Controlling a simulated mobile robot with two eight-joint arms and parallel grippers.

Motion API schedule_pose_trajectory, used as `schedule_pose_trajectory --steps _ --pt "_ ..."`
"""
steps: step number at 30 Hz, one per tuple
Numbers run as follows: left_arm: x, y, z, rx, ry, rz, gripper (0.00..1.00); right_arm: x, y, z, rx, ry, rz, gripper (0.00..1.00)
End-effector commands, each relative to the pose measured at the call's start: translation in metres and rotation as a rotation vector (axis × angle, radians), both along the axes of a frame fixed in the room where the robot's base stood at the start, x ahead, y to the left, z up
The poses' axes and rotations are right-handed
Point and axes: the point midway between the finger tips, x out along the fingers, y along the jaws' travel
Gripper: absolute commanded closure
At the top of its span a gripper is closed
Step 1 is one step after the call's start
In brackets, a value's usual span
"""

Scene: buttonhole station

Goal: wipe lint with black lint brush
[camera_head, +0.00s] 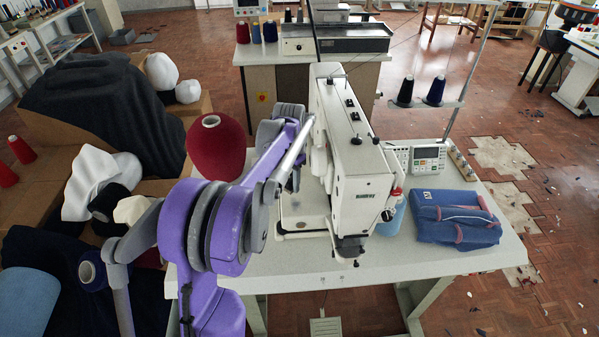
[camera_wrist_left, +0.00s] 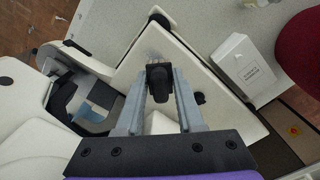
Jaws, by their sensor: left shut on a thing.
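In the left wrist view my left gripper (camera_wrist_left: 158,76) is shut on a black object, taken to be the black lint brush (camera_wrist_left: 158,92), seen nearly end-on between the two grey fingers. Just past its tip, a small fuzzy grey-brown patch that may be lint (camera_wrist_left: 154,58) shows on a pale surface. I cannot tell whether the brush touches that surface. In the head view my purple left arm reaches to the left side of the white sewing machine (camera_head: 345,150); its own links hide the fingertips and brush. My right gripper is in neither view.
A red thread cone (camera_head: 216,147) stands close to my left arm. A folded blue garment (camera_head: 455,216) lies on the right of the white table (camera_head: 440,255), in front of a control panel (camera_head: 422,158). A white labelled box (camera_wrist_left: 242,66) is near the gripper.

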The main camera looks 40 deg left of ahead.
Motion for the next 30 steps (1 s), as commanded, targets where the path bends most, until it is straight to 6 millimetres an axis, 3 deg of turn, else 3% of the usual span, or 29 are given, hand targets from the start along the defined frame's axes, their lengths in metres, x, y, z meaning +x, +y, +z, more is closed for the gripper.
schedule_pose_trajectory --steps 8,19,30 --pt "-0.001 0.0 -0.016 0.0 0.002 0.0 1.0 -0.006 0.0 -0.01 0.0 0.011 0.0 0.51" --pt "-0.001 0.0 -0.054 -0.001 0.002 0.0 1.0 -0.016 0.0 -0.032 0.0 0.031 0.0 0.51" --pt "0.0 0.0 -0.059 0.0 -0.001 0.0 1.0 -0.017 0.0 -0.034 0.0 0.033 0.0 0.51"
